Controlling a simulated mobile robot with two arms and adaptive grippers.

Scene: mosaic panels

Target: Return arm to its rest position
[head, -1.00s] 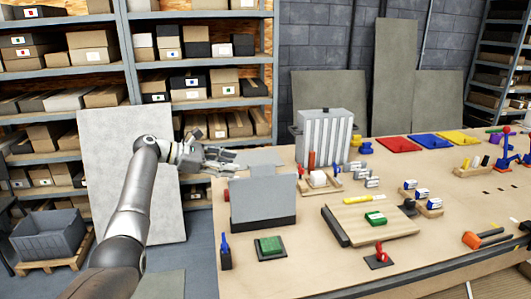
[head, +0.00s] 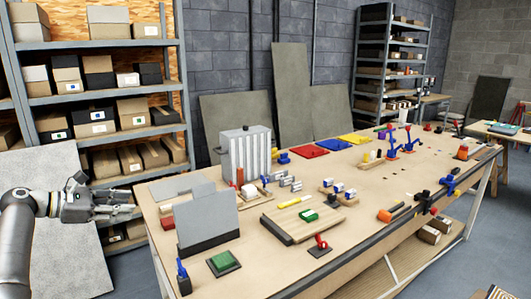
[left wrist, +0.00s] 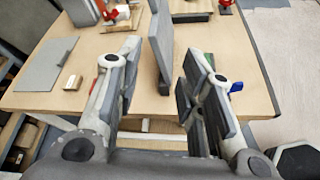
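My left gripper (head: 112,204) is at the left of the head view, off the left end of the workbench (head: 350,215) and in front of a large grey panel leaning on the shelving. In the left wrist view my left gripper (left wrist: 165,80) has its two fingers spread wide apart. Nothing is held between them. The bench end and an upright grey plate (left wrist: 160,45) show beyond the fingers, apart from them. My right gripper is not in view.
The upright grey plate (head: 207,222) stands near the bench's left end. A green block on a dark base (head: 223,262), a wooden board (head: 290,222) and a grey ribbed box (head: 245,155) are also on the bench. Shelving (head: 100,75) stands behind. Floor is clear at right.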

